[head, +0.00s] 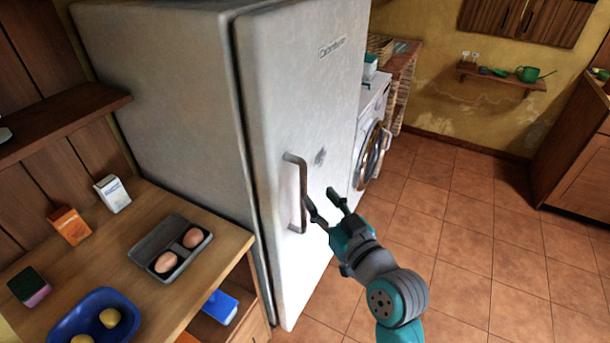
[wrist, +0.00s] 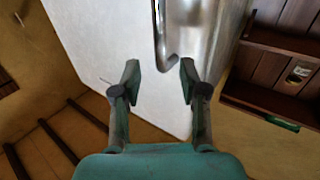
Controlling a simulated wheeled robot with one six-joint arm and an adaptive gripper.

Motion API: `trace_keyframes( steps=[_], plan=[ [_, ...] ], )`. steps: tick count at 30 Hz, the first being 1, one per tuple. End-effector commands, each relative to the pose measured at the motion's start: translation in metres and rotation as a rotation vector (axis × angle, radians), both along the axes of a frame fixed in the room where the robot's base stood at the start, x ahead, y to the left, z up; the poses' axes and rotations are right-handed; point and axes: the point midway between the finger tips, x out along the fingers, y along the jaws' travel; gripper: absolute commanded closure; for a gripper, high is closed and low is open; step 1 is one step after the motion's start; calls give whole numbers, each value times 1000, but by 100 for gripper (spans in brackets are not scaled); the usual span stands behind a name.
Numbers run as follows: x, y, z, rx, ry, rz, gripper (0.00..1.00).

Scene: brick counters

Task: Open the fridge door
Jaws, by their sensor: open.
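The fridge (head: 165,90) is a tall white-grey unit at the centre left of the head view. Its door (head: 285,100) appears closed. A vertical bar handle (head: 299,195) is on the door, and it also shows in the wrist view (wrist: 159,35). My gripper (head: 324,205) is open and empty, just to the right of the handle's lower part in the head view. In the wrist view my gripper (wrist: 158,78) has its fingers spread, with the handle's end beyond and between the fingertips. I cannot tell whether a finger touches the handle.
A wooden counter (head: 112,232) left of the fridge holds a grey tray (head: 146,253) with eggs, a blue bowl (head: 66,328) and small boxes. A washing machine (head: 371,135) stands beyond the fridge. The tiled floor (head: 460,240) to the right is clear.

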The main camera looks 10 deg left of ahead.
Motion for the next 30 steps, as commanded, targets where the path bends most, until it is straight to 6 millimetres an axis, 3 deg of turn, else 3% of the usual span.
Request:
trace_keyframes(
  steps=[12,18,27,30],
  plan=[
    [56,41,1,1,-1,0,57],
    [67,49,0,0,0,0,57],
    [68,50,0,0,0,-1,57],
    [68,50,0,0,0,-1,79]
  ],
)
